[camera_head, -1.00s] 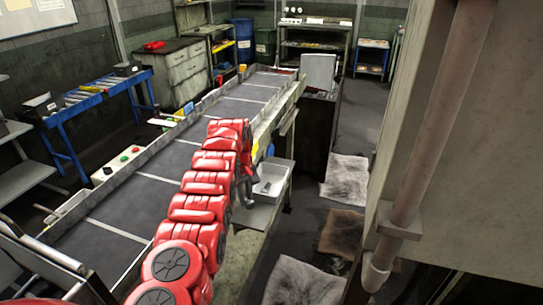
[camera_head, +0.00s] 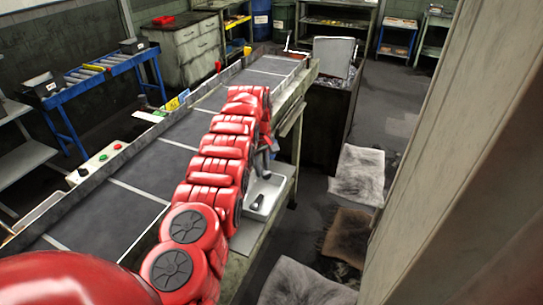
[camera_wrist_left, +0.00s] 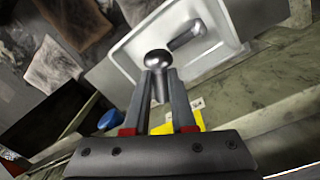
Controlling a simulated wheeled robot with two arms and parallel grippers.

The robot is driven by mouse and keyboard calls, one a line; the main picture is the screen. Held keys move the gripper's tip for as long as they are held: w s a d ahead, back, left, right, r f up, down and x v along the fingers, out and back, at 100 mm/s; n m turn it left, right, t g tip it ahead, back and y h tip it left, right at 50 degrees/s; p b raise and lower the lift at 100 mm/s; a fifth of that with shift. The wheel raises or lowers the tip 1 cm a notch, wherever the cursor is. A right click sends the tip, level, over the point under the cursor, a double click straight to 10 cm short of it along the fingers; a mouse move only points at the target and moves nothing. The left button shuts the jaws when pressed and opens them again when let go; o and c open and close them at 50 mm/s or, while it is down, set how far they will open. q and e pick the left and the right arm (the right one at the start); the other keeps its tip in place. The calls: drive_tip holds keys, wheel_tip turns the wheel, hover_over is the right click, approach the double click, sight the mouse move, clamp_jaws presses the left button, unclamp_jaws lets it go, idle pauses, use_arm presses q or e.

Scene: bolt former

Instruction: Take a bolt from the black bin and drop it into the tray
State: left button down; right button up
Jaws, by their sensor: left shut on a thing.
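My left gripper (camera_head: 264,160) is shut on a bolt (camera_wrist_left: 158,60) and shows best in the left wrist view (camera_wrist_left: 157,80). The bolt's round grey head is at the fingertips and its shank lies between the fingers. The light grey tray (camera_wrist_left: 122,58) is just beyond the fingertips there, and another bolt (camera_wrist_left: 187,35) lies in it. In the head view the tray (camera_head: 279,186) stands beside the conveyor, close to the gripper and partly hidden by my red arm. The black bin (camera_head: 328,112) stands farther back with metal pieces on top. My right gripper is not in view.
The dark conveyor (camera_head: 150,165) with raised side rails runs along the left of my arm. A control box with buttons (camera_head: 97,162) sits at its far side. A large grey panel (camera_head: 450,150) blocks the right. Stained mats (camera_head: 358,175) lie on the floor.

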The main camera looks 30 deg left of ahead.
use_arm(q)
drive_tip(key=shift+w+f, duration=0.1)
drive_tip(key=shift+w, duration=0.15)
drive_tip(key=shift+s+b, duration=0.1)
drive_tip(key=shift+b, duration=0.2)
drive_tip(key=shift+s+f+b, duration=0.45)
drive_tip(key=shift+f+b, duration=0.15)
drive_tip(key=shift+b, duration=0.35)
drive_tip(key=f, duration=0.2)
drive_tip(key=f+b, duration=0.1)
drive_tip(key=shift+w, duration=0.25)
drive_tip(key=shift+f, duration=0.5)
drive_tip(key=c, duration=0.7)
unclamp_jaws()
drive_tip(key=shift+s, duration=0.1)
